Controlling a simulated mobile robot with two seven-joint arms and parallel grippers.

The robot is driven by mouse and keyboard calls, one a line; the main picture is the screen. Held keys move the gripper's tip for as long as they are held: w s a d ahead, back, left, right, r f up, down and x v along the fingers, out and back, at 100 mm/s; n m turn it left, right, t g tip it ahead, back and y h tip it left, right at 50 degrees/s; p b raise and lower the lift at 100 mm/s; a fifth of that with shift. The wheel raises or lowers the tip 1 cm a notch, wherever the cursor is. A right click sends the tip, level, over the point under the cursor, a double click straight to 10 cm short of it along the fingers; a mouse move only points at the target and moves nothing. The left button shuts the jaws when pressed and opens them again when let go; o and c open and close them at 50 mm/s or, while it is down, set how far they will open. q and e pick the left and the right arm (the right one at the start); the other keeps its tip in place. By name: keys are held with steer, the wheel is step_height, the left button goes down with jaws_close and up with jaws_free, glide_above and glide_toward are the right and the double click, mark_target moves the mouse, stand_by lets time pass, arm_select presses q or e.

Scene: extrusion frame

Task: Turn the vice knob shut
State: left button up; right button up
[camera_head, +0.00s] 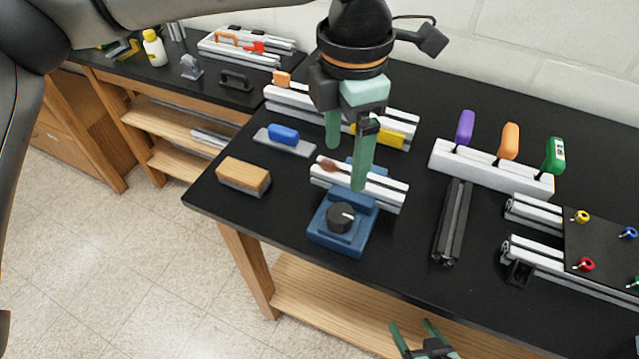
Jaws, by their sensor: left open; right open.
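The blue vice (348,230) stands at the front edge of the black table. Its dark round knob (341,217) with a white mark faces the front. A light extrusion bar (385,192) lies across the vice's back part, with a reddish-brown spot near its left end. My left gripper (346,168) comes down from above, open, with its green fingers over the bar and behind the knob. Whether its fingers touch the bar I cannot tell. My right gripper (417,335) is open and empty at the bottom, in front of the table and below the knob.
A wood-topped block (244,176) and a blue block on a grey plate (284,135) are left of the vice. Dark extrusions (454,222) lie to the right. A rack (490,165) holds purple, orange and green handled tools behind them.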

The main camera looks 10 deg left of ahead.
mark_target(340, 213)
arm_select(q)
steer(key=shift+n, duration=0.3)
step_height(340, 213, down, 13)
steer(key=shift+s+r+p, duration=0.15)
steer(key=shift+p, duration=0.7)
steer(key=shift+c, duration=0.4)
jaws_close()
steer(key=shift+f+m+b, duration=0.25)
steer(key=shift+m+b, duration=0.45)
steer(key=shift+b, duration=0.5)
steer(key=shift+r+m+b, duration=0.15)
steer(key=shift+m+b, duration=0.45)
steer(key=shift+r, duration=0.15)
